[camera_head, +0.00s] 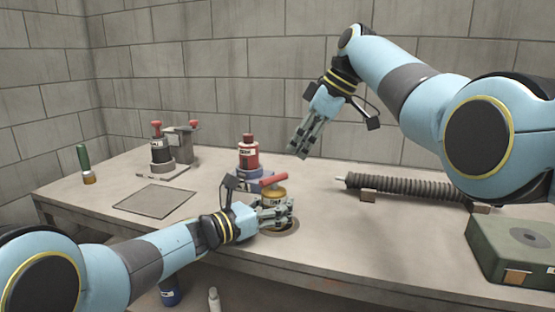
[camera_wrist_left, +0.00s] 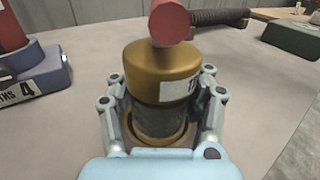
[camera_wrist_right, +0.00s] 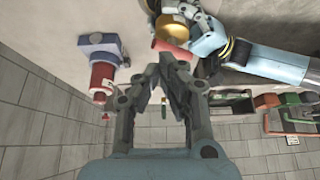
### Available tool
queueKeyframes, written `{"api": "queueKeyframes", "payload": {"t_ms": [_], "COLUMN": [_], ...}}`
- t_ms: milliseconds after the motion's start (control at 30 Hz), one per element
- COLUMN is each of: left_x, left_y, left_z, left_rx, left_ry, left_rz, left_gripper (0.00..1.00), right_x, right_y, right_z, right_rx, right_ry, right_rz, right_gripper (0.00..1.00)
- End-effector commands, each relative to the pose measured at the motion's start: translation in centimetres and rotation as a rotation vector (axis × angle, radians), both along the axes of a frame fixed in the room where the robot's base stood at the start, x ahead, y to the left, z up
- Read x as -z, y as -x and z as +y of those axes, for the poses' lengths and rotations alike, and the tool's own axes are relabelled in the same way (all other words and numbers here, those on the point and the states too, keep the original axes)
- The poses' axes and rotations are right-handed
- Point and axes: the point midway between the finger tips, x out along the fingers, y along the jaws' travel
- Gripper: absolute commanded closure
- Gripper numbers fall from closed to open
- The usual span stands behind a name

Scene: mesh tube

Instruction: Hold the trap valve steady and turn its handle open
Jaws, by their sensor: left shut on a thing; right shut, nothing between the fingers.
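The trap valve has a brass cap (camera_head: 276,192), a dark body and a white label. My left gripper (camera_head: 278,213) is shut around the valve's dark body (camera_wrist_left: 158,122), below the cap. My right gripper (camera_head: 299,150) is shut and empty, above and behind the valve, clear of the handle. The right wrist view shows the handle (camera_wrist_right: 170,50) beyond its fingertips.
A ribbed hose (camera_head: 410,188) rests on blocks to the right, beside a green case (camera_head: 510,250). A red-knobbed device (camera_head: 178,148), a flat plate (camera_head: 155,197) and a green-handled tool (camera_head: 83,160) are left.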

Motion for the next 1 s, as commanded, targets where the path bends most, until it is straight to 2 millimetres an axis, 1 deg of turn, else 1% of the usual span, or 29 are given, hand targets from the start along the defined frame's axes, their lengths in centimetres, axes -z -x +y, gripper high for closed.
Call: {"api": "queueKeyframes", "payload": {"t_ms": [100, 333, 433, 500, 633, 667, 767, 1000], "left_x": [0.0, 0.0, 0.0, 0.0, 0.0, 0.0, 0.0, 0.0], "left_y": [0.0, 0.0, 0.0, 0.0, 0.0, 0.0, 0.0, 0.0], "left_z": [0.0, 0.0, 0.0, 0.0, 0.0, 0.0, 0.0, 0.0], "left_rx": [0.0, 0.0, 0.0, 0.0, 0.0, 0.0, 0.0, 0.0], "left_ry": [0.0, 0.0, 0.0, 0.0, 0.0, 0.0, 0.0, 0.0], "left_rz": [0.0, 0.0, 0.0, 0.0, 0.0, 0.0, 0.0, 0.0], "left_gripper": [0.97, 0.97, 0.97, 0.97, 0.97, 0.97, 0.97, 0.97], "right_x": [-0.4, -0.3, -1.4, -2.3, -2.6, -2.5, -1.5, 1.2], "right_y": [0.0, 0.1, 0.4, 1.0, 2.7, 3.0, 3.9, 4.0], "right_z": [0.0, 0.0, -0.1, 0.0, 0.5, 0.6, 1.0, 1.0], "right_rx": [0.0, 0.001, 0.004, 0.006, 0.005, 0.004, 0.001, 0.001], "right_ry": [0.0, 0.0, 0.007, 0.009, 0.008, 0.007, 0.0, 0.001], "right_rz": [0.001, 0.004, 0.002, -0.004, -0.01, -0.011, -0.003, 0.004], "right_gripper": [1.0, 1.0, 1.0, 1.0, 1.0, 1.0, 1.0, 1.0]}}
